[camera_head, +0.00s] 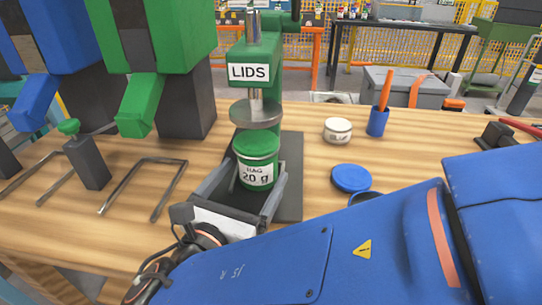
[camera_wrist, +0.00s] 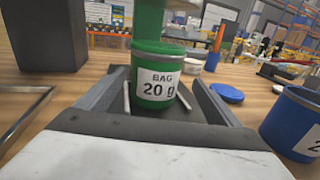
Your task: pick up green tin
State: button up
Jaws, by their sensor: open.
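The green tin (camera_head: 256,153) has a white label reading "BAG 20 g" and stands upright on the dark base of the green press marked "LIDS" (camera_head: 257,72). The round press plate (camera_head: 255,113) is right above its top; I cannot tell whether they touch. My gripper (camera_head: 258,187) is open, with one finger on each side of the tin's lower part. In the wrist view the tin (camera_wrist: 156,76) stands between the far ends of my gripper's fingers (camera_wrist: 155,98), with a gap visible on both sides.
A blue tin (camera_wrist: 292,122) stands at the right in the wrist view. Metal frames (camera_head: 150,172) stand to the left.

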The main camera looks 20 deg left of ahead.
aim_at(257, 148)
jog(key=shift+w+a, duration=0.25)
jog(key=shift+w, duration=1.1)
jog(key=shift+w+a, duration=0.25)
jog(key=shift+w, duration=1.05)
jog(key=c, duration=1.2)
jog(key=shift+r, duration=0.15)
jog(key=shift+c, duration=0.2)
jog(key=shift+r, duration=1.55)
jog(key=shift+s+r, duration=0.15)
jog(key=shift+s, duration=0.1)
jog(key=s, duration=1.1)
jog(key=s+d, duration=0.1)
jog(key=s, duration=0.5)
jog(key=shift+s, duration=0.25)
